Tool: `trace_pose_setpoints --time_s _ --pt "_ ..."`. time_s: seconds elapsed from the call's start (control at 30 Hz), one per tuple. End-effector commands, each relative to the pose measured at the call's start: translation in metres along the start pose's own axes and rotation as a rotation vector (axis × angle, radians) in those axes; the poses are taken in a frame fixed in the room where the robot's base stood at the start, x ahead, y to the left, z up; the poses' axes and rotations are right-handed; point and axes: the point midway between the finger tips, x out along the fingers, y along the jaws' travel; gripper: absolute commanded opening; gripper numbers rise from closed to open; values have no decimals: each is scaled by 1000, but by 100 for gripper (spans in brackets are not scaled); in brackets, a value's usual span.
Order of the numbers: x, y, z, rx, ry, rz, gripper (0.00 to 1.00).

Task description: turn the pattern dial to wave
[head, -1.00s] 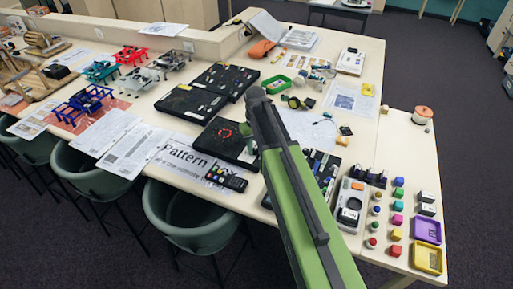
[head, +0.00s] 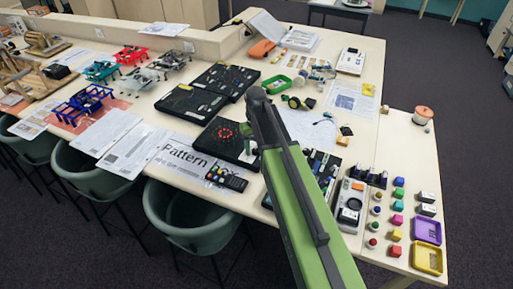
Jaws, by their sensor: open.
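The pattern box (head: 212,147) is a flat black box on the table, with a ring of red lights (head: 226,133) on its top. A paper sheet (head: 182,158) printed "Pattern" lies partly under its front side. My green gripper (head: 247,130) is over the right part of the box and is open. My arm hides most of the gripper and the box's right edge. I cannot make out the dial or its setting, nor whether the gripper touches it.
A black remote with coloured buttons (head: 227,178) lies in front of the box. Two more black boxes with parts (head: 188,103) (head: 225,80) lie behind it. Right of my arm are a grey handheld device (head: 349,205), coloured blocks (head: 397,219) and small trays (head: 428,230).

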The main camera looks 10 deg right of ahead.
Motion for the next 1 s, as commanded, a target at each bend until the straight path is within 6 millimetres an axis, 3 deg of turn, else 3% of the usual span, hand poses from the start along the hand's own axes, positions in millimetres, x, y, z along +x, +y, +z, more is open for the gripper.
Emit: trace_pose_setpoints --time_s 0.27,0.8,1.0 --pt "-32 0 0 0 0 0 49" --pt "-153 0 1 0 0 0 49" --pt "-176 0 1 0 0 0 49"
